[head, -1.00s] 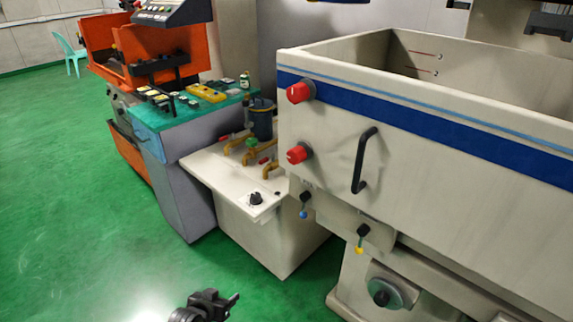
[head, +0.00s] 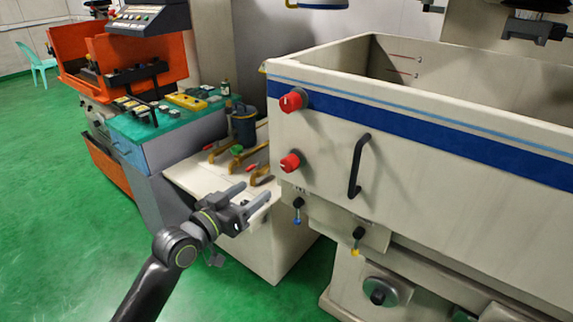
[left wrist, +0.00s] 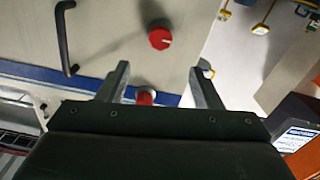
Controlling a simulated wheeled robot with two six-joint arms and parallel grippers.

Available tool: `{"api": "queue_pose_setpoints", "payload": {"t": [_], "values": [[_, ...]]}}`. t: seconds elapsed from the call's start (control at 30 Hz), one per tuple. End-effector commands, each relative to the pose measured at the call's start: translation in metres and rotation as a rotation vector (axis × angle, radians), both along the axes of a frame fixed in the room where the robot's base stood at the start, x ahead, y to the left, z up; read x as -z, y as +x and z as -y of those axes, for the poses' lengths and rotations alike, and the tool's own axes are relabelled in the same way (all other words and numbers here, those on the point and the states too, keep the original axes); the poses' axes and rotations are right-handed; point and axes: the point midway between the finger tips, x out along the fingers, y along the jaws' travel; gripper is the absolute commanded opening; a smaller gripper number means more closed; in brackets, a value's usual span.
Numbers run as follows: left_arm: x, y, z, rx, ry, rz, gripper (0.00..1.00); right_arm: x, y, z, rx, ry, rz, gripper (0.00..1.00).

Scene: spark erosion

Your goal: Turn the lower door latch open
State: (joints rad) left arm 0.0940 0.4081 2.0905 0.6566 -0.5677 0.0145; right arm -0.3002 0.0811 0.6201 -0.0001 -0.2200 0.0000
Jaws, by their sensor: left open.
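The lower door latch (head: 290,163) is a red round knob on the front wall of the cream machine tank (head: 420,180), below the blue stripe. It also shows in the left wrist view (left wrist: 160,38), beyond the fingertips, with a white mark on its face. The upper red latch (head: 292,100) sits above it on the stripe; in the left wrist view (left wrist: 146,97) it shows between the fingers, partly hidden by the gripper body. My left gripper (head: 256,192) is open and empty, left of and below the lower latch, apart from it. My right gripper is not seen.
A black bar handle (head: 358,166) stands out right of the latches. Below are small levers with blue (head: 297,210) and yellow (head: 356,242) tips. A low cabinet with brass pipes (head: 237,160) stands behind my left gripper. Green floor (head: 60,220) is clear at left.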

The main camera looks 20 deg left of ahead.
Motion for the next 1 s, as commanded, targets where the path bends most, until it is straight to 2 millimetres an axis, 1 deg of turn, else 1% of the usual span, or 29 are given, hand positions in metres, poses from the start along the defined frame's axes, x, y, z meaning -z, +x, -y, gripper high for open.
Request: {"api": "queue_pose_setpoints", "payload": {"t": [0.03,0.2,0.6,0.8,1.0], "values": [[-0.003,0.011,0.004,-0.001,-0.006,0.001,0.59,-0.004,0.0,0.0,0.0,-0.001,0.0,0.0],[-0.002,0.042,0.015,-0.001,-0.005,-0.001,0.59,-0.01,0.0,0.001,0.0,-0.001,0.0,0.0],[-0.002,0.106,0.039,-0.001,-0.003,-0.001,0.59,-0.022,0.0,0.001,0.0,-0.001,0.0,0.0],[-0.001,0.126,0.046,-0.001,-0.001,0.0,0.59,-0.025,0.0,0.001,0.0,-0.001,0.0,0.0],[0.0,0.133,0.048,-0.001,0.0,0.0,0.59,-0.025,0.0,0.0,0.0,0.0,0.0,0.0]]}}
